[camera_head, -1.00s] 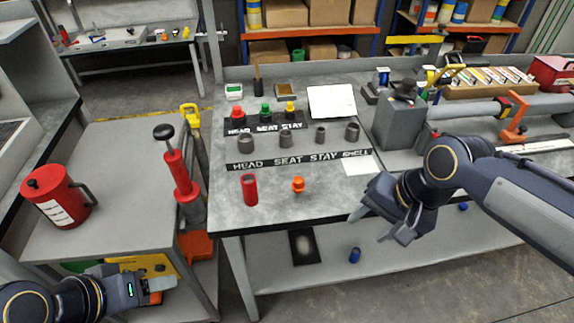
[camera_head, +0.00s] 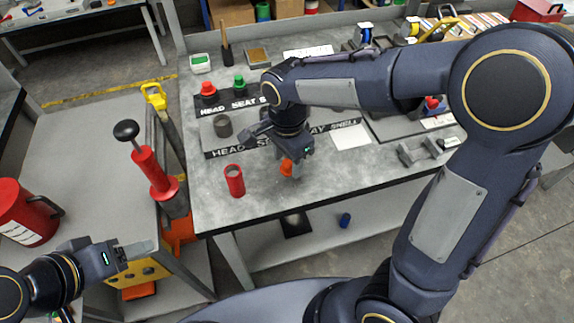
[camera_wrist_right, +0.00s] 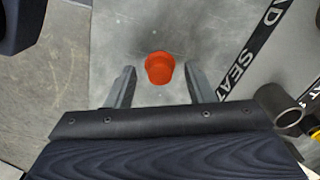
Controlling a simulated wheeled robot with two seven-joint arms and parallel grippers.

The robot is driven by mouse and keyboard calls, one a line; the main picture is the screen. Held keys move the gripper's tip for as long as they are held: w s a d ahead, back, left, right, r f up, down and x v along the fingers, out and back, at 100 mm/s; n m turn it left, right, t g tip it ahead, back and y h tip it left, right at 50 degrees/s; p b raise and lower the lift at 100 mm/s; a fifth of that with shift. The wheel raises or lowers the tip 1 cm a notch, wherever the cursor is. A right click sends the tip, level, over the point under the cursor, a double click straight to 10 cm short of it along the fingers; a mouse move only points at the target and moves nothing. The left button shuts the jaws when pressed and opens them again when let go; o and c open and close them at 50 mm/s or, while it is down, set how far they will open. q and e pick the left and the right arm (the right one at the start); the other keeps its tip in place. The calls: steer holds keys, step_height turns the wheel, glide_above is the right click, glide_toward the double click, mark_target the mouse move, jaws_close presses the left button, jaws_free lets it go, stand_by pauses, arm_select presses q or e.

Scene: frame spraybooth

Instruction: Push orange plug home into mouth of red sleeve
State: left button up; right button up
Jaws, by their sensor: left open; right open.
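The red sleeve (camera_head: 235,181) stands upright on the grey table, its open mouth facing up. The orange plug (camera_head: 286,168) is on the table to the right of the sleeve, partly hidden by my right gripper (camera_head: 293,168). In the right wrist view the plug (camera_wrist_right: 160,68) sits just beyond and between the two open fingertips of my right gripper (camera_wrist_right: 158,75), and neither finger visibly touches it. My left gripper (camera_head: 148,248) is open and empty at the lower left, beside the grey cart and away from the sleeve.
A grey tube (camera_head: 222,126) stands behind the sleeve near the lettered strips. Red (camera_head: 208,89) and green (camera_head: 239,82) plugs stand further back. A red pump-like tool (camera_head: 152,165) stands left of the table. The table around the sleeve is clear.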

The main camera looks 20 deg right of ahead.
steer(key=shift+f, duration=0.8)
steer(key=shift+c, duration=0.5)
steer(key=c, duration=0.7)
steer(key=shift+c, duration=0.2)
